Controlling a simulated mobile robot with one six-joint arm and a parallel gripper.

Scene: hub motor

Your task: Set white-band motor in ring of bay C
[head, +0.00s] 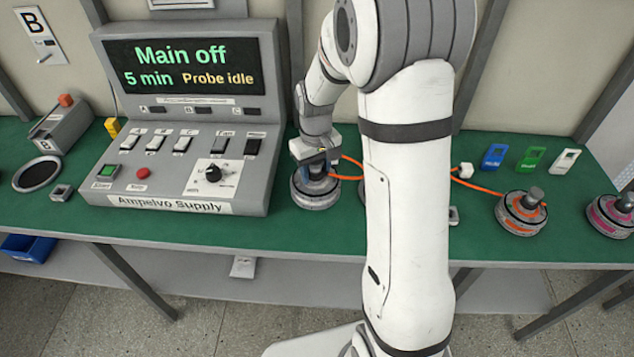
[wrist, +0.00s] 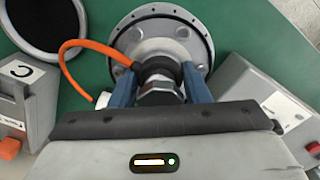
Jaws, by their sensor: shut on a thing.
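My gripper (head: 316,160) is shut on the shaft of a grey hub motor (head: 316,192), just right of the supply console. In the wrist view, the blue fingers of my gripper (wrist: 158,92) pinch the shaft, and the motor's round disc (wrist: 176,32) faces up beyond them. An orange cable leaves the motor. A pale band seems to run around its disc; whether it touches the bench is unclear. A dark empty ring (wrist: 42,22) lies at the upper left in the wrist view, apart from the motor, near a box marked C (wrist: 22,75). My arm hides bay C in the head view.
The supply console (head: 185,120) reads "Main off". An orange-band motor (head: 522,212) and a pink-band motor (head: 611,212) stand at the right. Bay B's ring (head: 37,174) is empty at the left. Blue, green and white tags (head: 530,158) lie behind.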

